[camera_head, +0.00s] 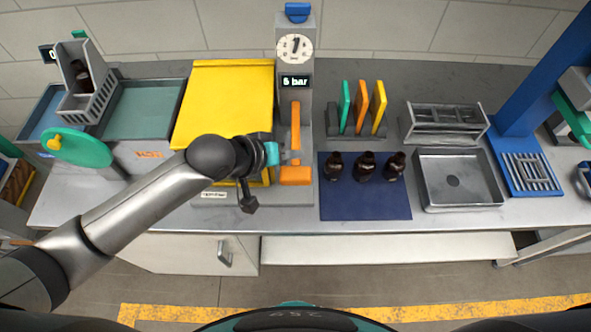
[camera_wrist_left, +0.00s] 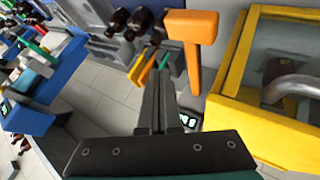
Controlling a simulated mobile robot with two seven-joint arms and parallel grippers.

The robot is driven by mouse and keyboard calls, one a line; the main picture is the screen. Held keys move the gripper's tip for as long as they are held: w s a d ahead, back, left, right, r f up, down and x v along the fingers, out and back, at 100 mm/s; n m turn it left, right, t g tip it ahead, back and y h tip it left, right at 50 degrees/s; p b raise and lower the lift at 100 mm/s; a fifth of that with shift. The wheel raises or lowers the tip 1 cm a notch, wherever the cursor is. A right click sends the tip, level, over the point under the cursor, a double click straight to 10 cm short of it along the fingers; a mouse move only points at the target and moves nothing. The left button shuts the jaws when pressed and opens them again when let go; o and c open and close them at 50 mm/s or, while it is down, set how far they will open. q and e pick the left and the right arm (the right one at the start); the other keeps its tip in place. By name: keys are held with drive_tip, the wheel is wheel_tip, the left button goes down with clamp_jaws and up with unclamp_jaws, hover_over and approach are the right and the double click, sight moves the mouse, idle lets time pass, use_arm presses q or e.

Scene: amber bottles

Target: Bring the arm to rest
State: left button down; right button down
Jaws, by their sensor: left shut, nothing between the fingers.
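My left arm reaches in from the left across the bench in the head view. Its gripper (camera_head: 287,155) is at the orange lever (camera_head: 296,125) on the grey gauge column (camera_head: 296,85); I cannot tell whether they touch. In the left wrist view the two fingers (camera_wrist_left: 157,105) are together with nothing between them. The orange lever also shows there (camera_wrist_left: 193,45), just beyond the fingertips. My right gripper is not in view.
A yellow-lidded box (camera_head: 232,95) lies behind my arm. Three amber bottles (camera_head: 365,167) stand on a blue mat (camera_head: 365,205). Coloured panels (camera_head: 361,106), a grey rack (camera_head: 445,122) and a metal tray (camera_head: 455,182) are right. A basket (camera_head: 88,95) holds another bottle at left.

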use_arm(q)
drive_tip(key=shift+s, duration=0.1)
idle(0.6)
drive_tip(key=shift+s+d, duration=0.2)
drive_tip(key=shift+s, duration=0.15)
drive_tip(key=s+a+f+m+g+y, duration=0.1)
drive_tip(key=s+a+g+y, duration=0.4)
drive_tip(key=s+a, duration=1.2)
wheel_tip(320, 180, down, 33)
drive_tip(key=s+d+t+y+b, duration=0.1)
drive_tip(key=s+y+b, duration=0.1)
drive_tip(key=b, duration=1)
drive_tip(key=s+f+b, duration=0.4)
drive_tip(key=s+f, duration=0.1)
drive_tip(key=f, duration=0.4)
drive_tip(key=s+a+f+b, duration=0.1)
drive_tip(key=s+f+b, duration=0.3)
drive_tip(key=f, duration=0.5)
drive_tip(key=s+a+f+g+b, duration=0.1)
drive_tip(key=s+f+b, duration=0.3)
drive_tip(key=f, duration=0.5)
drive_tip(key=s, duration=0.2)
drive_tip(key=shift+s+a+f+m, duration=0.15)
drive_tip(key=shift+s+a+m, duration=0.1)
drive_tip(key=shift+s+m, duration=0.15)
